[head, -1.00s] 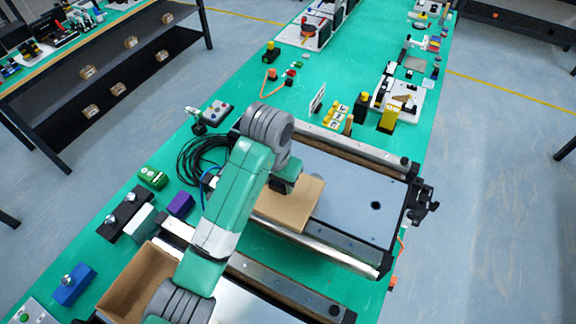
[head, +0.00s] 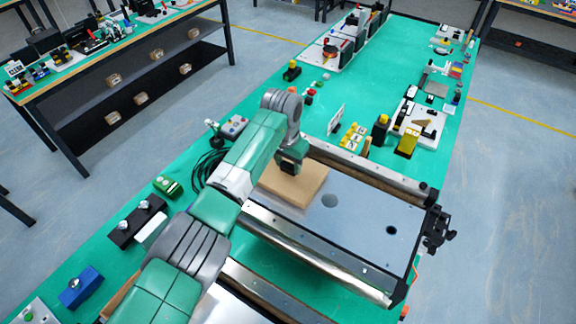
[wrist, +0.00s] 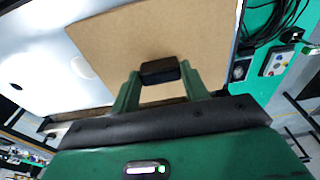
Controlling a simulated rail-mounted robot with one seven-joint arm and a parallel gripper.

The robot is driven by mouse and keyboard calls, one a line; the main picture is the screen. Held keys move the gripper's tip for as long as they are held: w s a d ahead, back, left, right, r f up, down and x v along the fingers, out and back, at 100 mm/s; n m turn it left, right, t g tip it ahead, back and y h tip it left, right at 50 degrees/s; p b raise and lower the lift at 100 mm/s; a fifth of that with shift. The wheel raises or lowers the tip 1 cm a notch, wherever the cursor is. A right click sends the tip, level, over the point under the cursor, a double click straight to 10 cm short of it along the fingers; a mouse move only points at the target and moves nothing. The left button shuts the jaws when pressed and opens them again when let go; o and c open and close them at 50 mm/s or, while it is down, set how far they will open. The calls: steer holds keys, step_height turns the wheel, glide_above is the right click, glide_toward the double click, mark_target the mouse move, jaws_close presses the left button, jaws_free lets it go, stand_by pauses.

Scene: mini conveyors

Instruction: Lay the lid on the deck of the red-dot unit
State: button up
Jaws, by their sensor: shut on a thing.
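The lid (head: 297,186) is a flat brown square panel. It is over the left part of the pale deck (head: 355,218) of the farther conveyor unit; I cannot tell whether it touches the deck. My gripper (head: 291,163) is above the lid. In the wrist view the lid (wrist: 150,42) lies beyond my gripper (wrist: 160,72), whose fingers are shut on a small black block on it, seemingly its handle. A grey round patch and a dark hole show on the deck. I see no red dot on either unit.
A nearer conveyor unit (head: 262,290) is partly hidden by my arm. Black cables (head: 208,168) lie left of the farther unit. A yellow block (head: 407,143) and small parts stand behind it.

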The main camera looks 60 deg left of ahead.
mark_target(285, 176)
steer(key=shift+f, duration=0.75)
steer(key=shift+f, duration=0.1)
steer(key=shift+f, duration=0.15)
steer(key=o, duration=1.1)
steer(key=shift+c, duration=0.2)
step_height(285, 176, up, 12)
steer(key=s, duration=0.1)
steer(key=shift+s+d+r, duration=0.15)
steer(key=shift+d+r, duration=0.05)
steer(key=shift+d, duration=0.2)
